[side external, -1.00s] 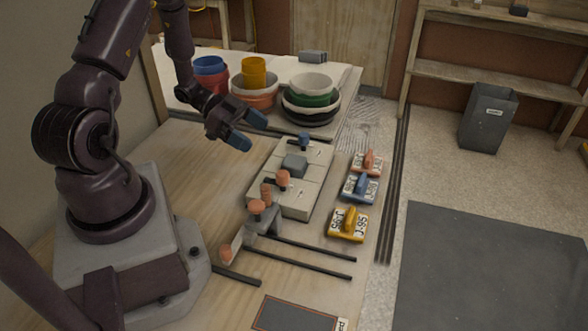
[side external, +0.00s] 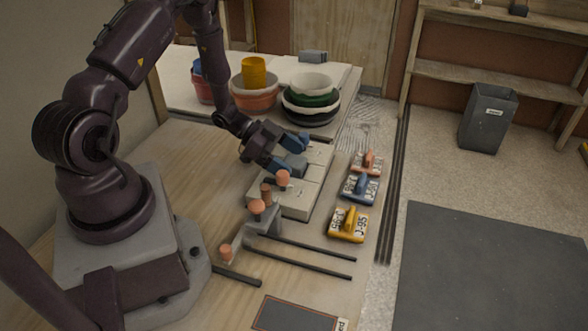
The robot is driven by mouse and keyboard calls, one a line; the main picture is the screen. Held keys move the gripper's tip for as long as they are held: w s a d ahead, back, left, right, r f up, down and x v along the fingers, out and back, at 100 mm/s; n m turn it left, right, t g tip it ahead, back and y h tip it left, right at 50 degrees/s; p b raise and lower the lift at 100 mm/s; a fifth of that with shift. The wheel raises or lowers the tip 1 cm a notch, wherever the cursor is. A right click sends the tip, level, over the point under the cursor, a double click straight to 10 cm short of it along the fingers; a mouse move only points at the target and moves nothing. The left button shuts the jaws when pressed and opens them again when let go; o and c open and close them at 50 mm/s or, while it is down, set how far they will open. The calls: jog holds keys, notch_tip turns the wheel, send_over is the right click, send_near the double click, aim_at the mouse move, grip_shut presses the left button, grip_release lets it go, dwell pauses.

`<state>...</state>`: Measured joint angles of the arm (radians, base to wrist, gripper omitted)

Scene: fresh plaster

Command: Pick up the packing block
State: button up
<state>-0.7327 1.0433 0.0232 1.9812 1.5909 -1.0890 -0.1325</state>
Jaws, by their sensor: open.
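A small grey block (side external: 298,165), which looks like the packing block, sits on the pale slab (side external: 302,203) in the middle of the bench. My gripper (side external: 291,157) is open, with its blue fingers pointing down and right at the block. One finger is at the block's far side and the other at its near left side. The fingers partly hide the block, and I cannot tell whether they touch it.
An orange-knobbed tool (side external: 283,178) stands close in front of the block. A yellow float (side external: 348,225), a blue float (side external: 361,188) and a red float (side external: 367,163) lie to the right. Buckets and bowls (side external: 310,100) stand behind. Dark rods (side external: 300,257) lie in front.

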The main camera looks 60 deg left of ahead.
jog(key=c, duration=1)
